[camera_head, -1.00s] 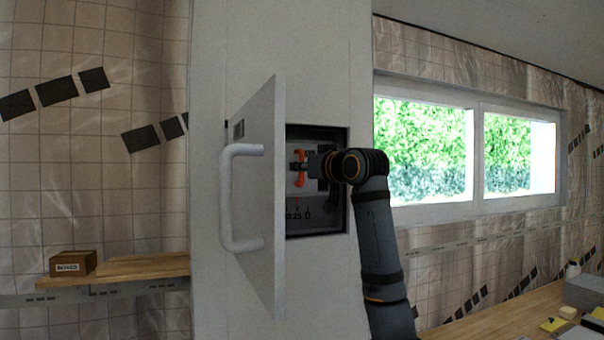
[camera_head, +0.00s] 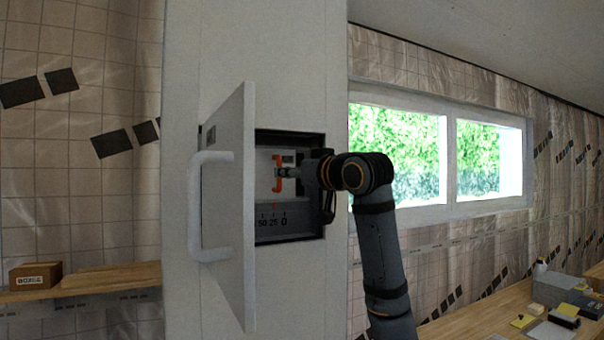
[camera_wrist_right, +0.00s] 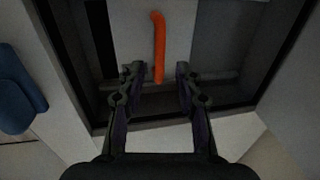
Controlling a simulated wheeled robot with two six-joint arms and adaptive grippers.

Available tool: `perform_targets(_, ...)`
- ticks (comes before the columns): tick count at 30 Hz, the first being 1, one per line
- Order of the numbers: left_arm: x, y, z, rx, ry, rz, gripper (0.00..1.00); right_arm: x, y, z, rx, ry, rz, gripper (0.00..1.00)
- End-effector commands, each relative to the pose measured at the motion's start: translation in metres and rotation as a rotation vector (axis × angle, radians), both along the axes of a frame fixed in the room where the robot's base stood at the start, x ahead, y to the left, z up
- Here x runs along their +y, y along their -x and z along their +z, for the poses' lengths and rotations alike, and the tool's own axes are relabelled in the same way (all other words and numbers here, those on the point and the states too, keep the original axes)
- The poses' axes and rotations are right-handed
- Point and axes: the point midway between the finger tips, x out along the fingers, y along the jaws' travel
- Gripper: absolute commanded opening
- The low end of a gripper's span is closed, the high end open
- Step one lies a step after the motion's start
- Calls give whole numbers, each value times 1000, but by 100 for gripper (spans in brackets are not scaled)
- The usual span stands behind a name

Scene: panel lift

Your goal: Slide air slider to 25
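The air slider's orange handle (camera_head: 278,172) stands upright inside the open wall box, in front of a light plate. Below it is a scale (camera_head: 272,222) marked 50, 25 and 0, and a small red mark sits at about the 25. My right gripper (camera_head: 312,174) is at the box opening, right of the handle. In the right wrist view the fingers (camera_wrist_right: 155,74) are spread, with the lower end of the orange handle (camera_wrist_right: 158,45) between or just beyond their tips. No contact shows. My left gripper is not in view.
The box door (camera_head: 236,200) with its white handle (camera_head: 196,205) stands open at the left of the box. A shelf with a small carton (camera_head: 36,276) is at left. A wooden counter (camera_head: 490,325) with several items is at lower right, below the windows.

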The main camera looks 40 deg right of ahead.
Motion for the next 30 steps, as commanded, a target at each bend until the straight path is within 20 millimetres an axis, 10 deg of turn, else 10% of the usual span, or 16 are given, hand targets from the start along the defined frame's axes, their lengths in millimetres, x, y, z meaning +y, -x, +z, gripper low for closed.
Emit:
perform_targets(9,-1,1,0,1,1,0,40,2,57,0,-1,1,-3,34)
perform_targets(30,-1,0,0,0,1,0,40,3,62,1,-1,0,0,34)
